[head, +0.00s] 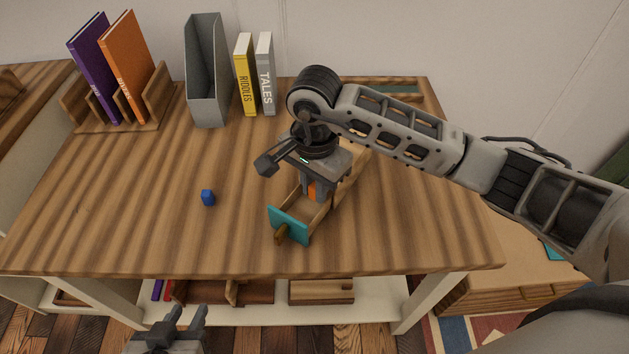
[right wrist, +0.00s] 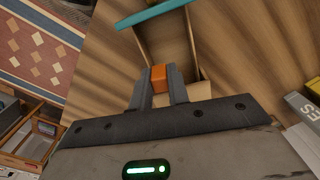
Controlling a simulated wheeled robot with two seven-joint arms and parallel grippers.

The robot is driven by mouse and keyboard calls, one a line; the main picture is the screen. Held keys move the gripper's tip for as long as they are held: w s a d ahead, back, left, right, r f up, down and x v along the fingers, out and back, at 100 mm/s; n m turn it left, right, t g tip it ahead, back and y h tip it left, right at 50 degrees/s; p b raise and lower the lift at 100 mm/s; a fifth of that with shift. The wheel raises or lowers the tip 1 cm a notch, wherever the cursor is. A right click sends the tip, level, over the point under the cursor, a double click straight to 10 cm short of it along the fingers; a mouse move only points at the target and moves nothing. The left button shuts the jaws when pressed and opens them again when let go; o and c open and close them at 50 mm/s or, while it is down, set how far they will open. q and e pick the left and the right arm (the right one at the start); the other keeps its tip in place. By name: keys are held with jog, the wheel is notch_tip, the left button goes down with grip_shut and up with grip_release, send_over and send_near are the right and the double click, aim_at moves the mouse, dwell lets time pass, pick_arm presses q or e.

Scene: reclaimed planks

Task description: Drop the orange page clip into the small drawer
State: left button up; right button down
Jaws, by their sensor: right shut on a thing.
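The small drawer (head: 290,222) has a teal front and wooden sides, and lies on the table, pulled out toward me. It also shows in the right wrist view (right wrist: 183,50), with its interior in sight. My right gripper (head: 314,194) is over the drawer, pointing down. It is shut on the orange page clip (right wrist: 159,77), which also shows between the fingers in the head view (head: 312,189). The exact height of the clip over the drawer floor is hard to tell. My left gripper (head: 186,318) is open and empty, low in front of the table.
A small blue object (head: 208,198) lies on the table left of the drawer. A grey file holder (head: 208,80), a yellow book (head: 245,75), a grey book (head: 265,75) and a wooden book rack (head: 160,95) stand at the back. The table's left middle is clear.

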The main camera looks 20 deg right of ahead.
jog(key=c, duration=1.3)
grip_release()
jog(key=shift+o, duration=0.2)
notch_tip(320, 180, up, 16)
